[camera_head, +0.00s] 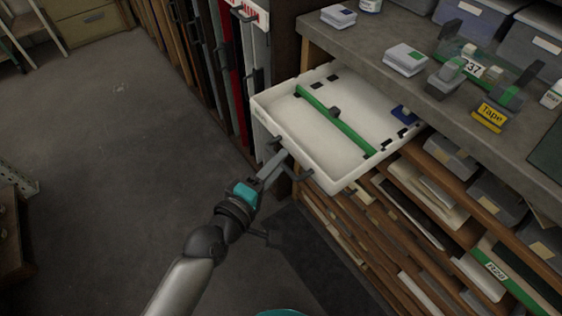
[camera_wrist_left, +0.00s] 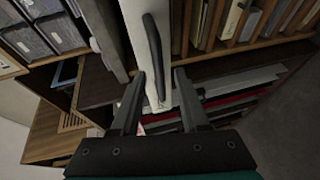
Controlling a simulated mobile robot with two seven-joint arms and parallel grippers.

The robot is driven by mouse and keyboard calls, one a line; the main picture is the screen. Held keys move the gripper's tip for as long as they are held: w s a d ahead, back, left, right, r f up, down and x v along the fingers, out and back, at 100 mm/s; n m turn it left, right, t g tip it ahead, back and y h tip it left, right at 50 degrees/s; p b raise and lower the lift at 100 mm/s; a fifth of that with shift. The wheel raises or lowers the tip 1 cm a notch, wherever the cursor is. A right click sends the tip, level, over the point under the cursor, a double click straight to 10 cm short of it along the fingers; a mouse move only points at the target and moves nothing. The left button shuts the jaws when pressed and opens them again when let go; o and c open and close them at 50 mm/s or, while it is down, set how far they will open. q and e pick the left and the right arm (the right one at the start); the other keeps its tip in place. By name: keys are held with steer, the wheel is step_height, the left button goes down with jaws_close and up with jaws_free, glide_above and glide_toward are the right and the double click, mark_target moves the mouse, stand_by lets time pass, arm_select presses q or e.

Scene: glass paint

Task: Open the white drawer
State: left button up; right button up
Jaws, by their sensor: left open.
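The white drawer (camera_head: 325,178) stands pulled out from under the grey worktop, its open top showing a green divider, a few dark bits and a small blue item. My left gripper (camera_head: 282,160) is at the drawer's front face, by its dark handle. In the left wrist view, the white drawer front (camera_wrist_left: 186,38) and its dark bar handle (camera_wrist_left: 153,55) are ahead of my open left gripper (camera_wrist_left: 160,84). The handle's lower end shows between the two fingers; I cannot tell whether they touch it. My right gripper is not in view.
The grey worktop (camera_head: 385,40) holds card stacks, a tape dispenser (camera_head: 490,115) and grey bins. Below the drawer are wooden shelves (camera_head: 410,215) with papers and boxes. Upright panels (camera_head: 215,70) stand left of the drawer. The dark floor (camera_head: 100,150) at left is clear.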

arm_select(q)
steer(key=shift+x, duration=0.85)
jaws_close()
stand_by(0.9)
